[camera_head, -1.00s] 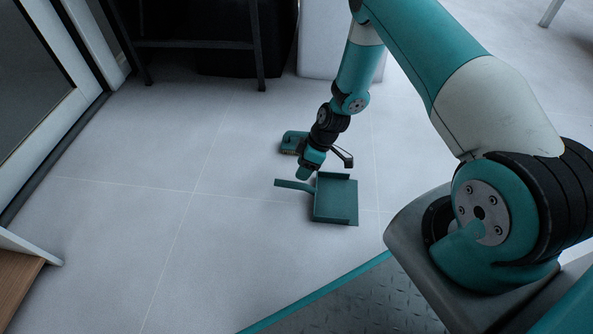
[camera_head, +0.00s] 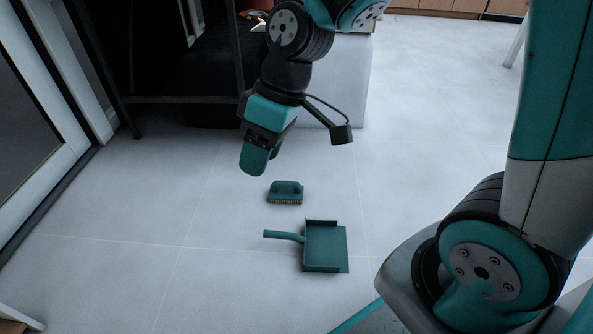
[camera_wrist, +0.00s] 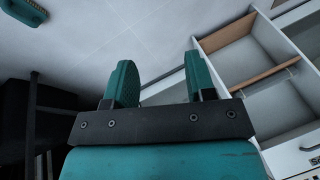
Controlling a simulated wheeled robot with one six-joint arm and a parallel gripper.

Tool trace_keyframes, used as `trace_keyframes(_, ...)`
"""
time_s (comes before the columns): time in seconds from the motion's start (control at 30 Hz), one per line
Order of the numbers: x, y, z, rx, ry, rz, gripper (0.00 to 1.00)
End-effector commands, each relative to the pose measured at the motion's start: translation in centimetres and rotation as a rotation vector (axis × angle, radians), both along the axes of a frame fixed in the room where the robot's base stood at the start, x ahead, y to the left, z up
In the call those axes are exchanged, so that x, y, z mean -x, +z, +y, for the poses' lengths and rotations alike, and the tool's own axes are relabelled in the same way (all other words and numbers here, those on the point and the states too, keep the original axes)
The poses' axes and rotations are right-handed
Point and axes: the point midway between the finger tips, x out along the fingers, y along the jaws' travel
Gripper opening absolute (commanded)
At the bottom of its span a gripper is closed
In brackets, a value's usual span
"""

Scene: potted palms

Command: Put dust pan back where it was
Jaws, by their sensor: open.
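The teal dust pan (camera_head: 326,248) lies flat on the tiled floor in the head view, its handle pointing left. A teal brush (camera_head: 285,191) with pale bristles stands on the floor just behind it, apart from it; it also shows at the top left of the wrist view (camera_wrist: 24,11). My gripper (camera_head: 256,162) is raised above the floor, behind and to the left of the brush, touching neither thing. In the wrist view my gripper (camera_wrist: 158,82) has its two teal fingers spread apart with nothing between them. The dust pan is not in the wrist view.
A dark shelf frame (camera_head: 185,99) stands behind my gripper, beside a white block (camera_head: 345,90). A glass door (camera_head: 35,120) runs along the left. A white shelf unit (camera_wrist: 245,65) shows in the wrist view.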

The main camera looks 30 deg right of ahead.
Motion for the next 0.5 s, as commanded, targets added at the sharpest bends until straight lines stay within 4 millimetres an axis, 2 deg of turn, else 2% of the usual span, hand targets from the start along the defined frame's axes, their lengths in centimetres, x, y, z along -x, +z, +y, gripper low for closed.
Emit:
trace_keyframes(0.03,2.4,1.8,0.6,0.004,-0.009,-0.003,0.51)
trace_keyframes(0.1,5.3,3.4,0.9,0.012,-0.034,0.009,0.51)
trace_keyframes(0.2,8.7,4.8,1.1,0.02,-0.064,0.022,0.51)
trace_keyframes(0.33,11.2,5.6,1.0,0.028,-0.09,0.033,0.51)
trace_keyframes(0.5,12.0,5.7,0.9,0.032,-0.1,0.039,0.51)
